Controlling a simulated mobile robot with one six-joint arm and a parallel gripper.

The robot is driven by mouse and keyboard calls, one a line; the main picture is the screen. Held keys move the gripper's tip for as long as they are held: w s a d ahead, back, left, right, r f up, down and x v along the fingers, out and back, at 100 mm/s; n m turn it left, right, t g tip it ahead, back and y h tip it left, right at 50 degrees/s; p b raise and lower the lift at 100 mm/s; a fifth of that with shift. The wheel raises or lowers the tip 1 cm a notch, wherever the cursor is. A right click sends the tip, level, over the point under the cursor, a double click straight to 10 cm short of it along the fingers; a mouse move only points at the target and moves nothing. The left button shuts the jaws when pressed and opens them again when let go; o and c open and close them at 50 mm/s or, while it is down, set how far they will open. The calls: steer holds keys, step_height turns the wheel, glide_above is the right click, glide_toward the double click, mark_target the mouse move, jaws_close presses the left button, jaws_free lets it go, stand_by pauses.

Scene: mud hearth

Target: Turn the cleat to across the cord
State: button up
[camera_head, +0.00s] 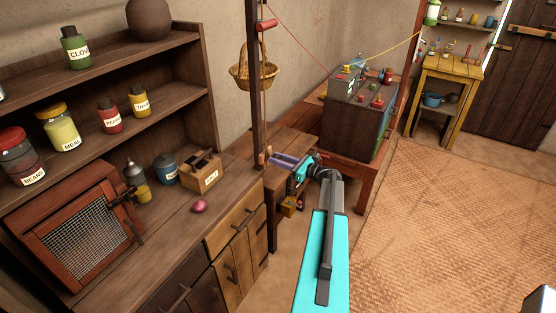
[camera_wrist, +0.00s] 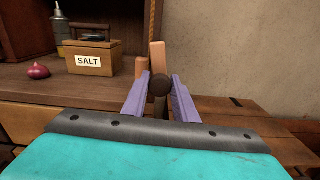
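The cleat (camera_wrist: 157,56) is a light wooden bar with a dark round knob at its middle. In the wrist view it stands about upright, in line with the cord (camera_wrist: 152,22) above it. In the head view it is small, low on the dark post (camera_head: 257,85), and partly hidden by my gripper. My gripper (camera_head: 271,157) reaches it from the right. In the wrist view its two purple fingers (camera_wrist: 160,82) stand open, one on each side of the knob. I cannot tell whether they touch it. The cleat's lower part is hidden.
A counter with a salt box (camera_head: 201,172) and an onion (camera_head: 199,206) lies left of the post. A wicker basket (camera_head: 253,72) hangs near the post, below a red pulley (camera_head: 266,25). A box-topped table (camera_head: 357,125) stands behind at the right. The matted floor is clear.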

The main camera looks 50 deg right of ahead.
steer(key=shift+c, duration=1)
steer(key=shift+f+n+b, duration=0.2)
steer(key=shift+n+b, duration=0.3)
steer(key=shift+b, duration=0.65)
steer(key=n+b, duration=0.1)
steer(key=b, duration=0.1)
steer(key=shift+b, duration=0.35)
steer(key=n+b, duration=0.5)
steer(key=b, duration=0.4)
steer(key=shift+f+n, duration=0.1)
steer(key=shift+n, duration=0.3)
steer(key=n+b, duration=0.6)
steer(key=b, duration=0.3)
steer(key=n+b, duration=0.1)
steer(key=b, duration=0.1)
steer(key=shift+n+b, duration=0.3)
steer(key=shift+n, duration=0.1)
steer(key=shift+r+n, duration=0.25)
steer(key=shift+n, duration=0.05)
